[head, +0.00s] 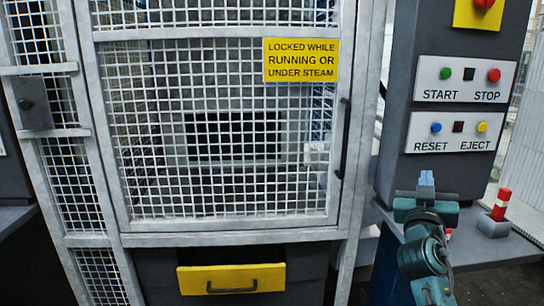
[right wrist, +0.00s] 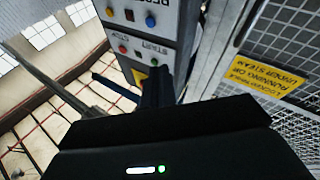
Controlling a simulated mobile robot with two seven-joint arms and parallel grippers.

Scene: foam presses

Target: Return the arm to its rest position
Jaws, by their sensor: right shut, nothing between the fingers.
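My right gripper (head: 426,179) is at the lower right of the head view, just below the control panel's button plates. It points up, its fingers are shut and nothing is between them. My teal right arm reaches up from the bottom edge. In the right wrist view dark fingers (right wrist: 156,88) stick up in front of the panel; their tips look close to it, and I cannot tell whether they touch. My left gripper is in neither view.
The control panel (head: 392,150) carries green START, red STOP, blue RESET and yellow EJECT buttons. Left of it is a shut mesh door (head: 225,226) with a black handle (head: 343,138). A yellow drawer (head: 231,272) sits below. A red-and-white peg (head: 501,205) stands on a grey block (head: 493,226).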

